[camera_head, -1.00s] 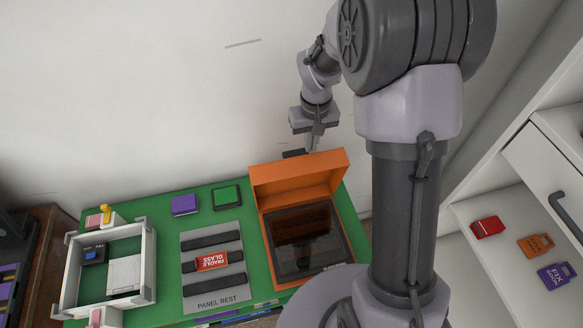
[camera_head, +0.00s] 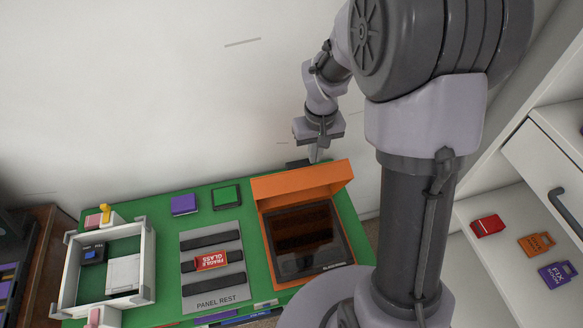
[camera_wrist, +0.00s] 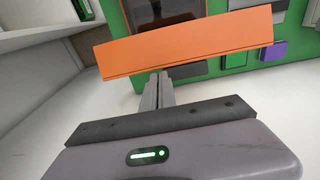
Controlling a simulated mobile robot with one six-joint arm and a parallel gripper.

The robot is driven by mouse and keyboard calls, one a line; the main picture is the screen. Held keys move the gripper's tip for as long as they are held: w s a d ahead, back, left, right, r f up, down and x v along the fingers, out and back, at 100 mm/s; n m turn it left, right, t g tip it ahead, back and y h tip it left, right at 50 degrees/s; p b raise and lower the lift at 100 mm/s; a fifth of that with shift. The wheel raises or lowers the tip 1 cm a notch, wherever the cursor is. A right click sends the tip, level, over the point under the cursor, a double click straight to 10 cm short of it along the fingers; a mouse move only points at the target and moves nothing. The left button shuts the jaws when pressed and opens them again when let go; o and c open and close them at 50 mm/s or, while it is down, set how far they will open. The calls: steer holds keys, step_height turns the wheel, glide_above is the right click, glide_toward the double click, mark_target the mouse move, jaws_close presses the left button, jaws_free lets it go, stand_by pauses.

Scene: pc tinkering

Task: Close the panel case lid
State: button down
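The panel case (camera_head: 346,222) is an orange box at the right of the green table, with a dark panel (camera_head: 303,235) inside. Its orange lid (camera_head: 301,180) is open, raised along the back edge and tilted. My gripper (camera_head: 315,157) is behind the lid, fingers pointing down, close to its upper edge. In the wrist view, the lid (camera_wrist: 185,45) spans the picture in front of the fingertips (camera_wrist: 160,76). The fingers are together with nothing seen between them. The fingertips meet the lid's edge in that view; I cannot tell whether they touch it.
Left of the case lies a grey panel rest (camera_head: 212,290) with a red fragile-glass block (camera_head: 211,260). A white open frame (camera_head: 148,265) stands farther left. Purple (camera_head: 184,204) and green (camera_head: 227,196) blocks lie behind. The wall is close behind my gripper.

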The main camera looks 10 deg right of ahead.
mark_target(316, 168)
steer(key=shift+s+f+g, duration=0.4)
steer(key=shift+s+f, duration=0.65)
steer(key=shift+f, duration=0.1)
steer(key=w+r+p, duration=0.1)
steer(key=r+p, duration=0.1)
steer(key=w+r+p, duration=0.1)
steer(key=r+p, duration=0.1)
steer(key=shift+w+p, duration=0.15)
steer(key=shift+p, duration=0.2)
step_height(316, 168, up, 4)
steer(key=shift+f+p, duration=0.25)
steer(key=shift+p, duration=0.95)
steer(key=s+a+r+m+t+y+b, duration=0.1)
steer(key=s+a+r+m+t+b, duration=0.1)
steer(key=s+b, duration=0.4)
steer(key=s+a+r+m+t+y+b, duration=0.1)
steer(key=s+a+r+b, duration=0.4)
steer(key=s, duration=0.7)
steer(key=a+m+t+b, duration=0.1)
steer(key=t, duration=0.1)
steer(key=shift+r+t, duration=0.15)
steer(key=shift+t, duration=0.25)
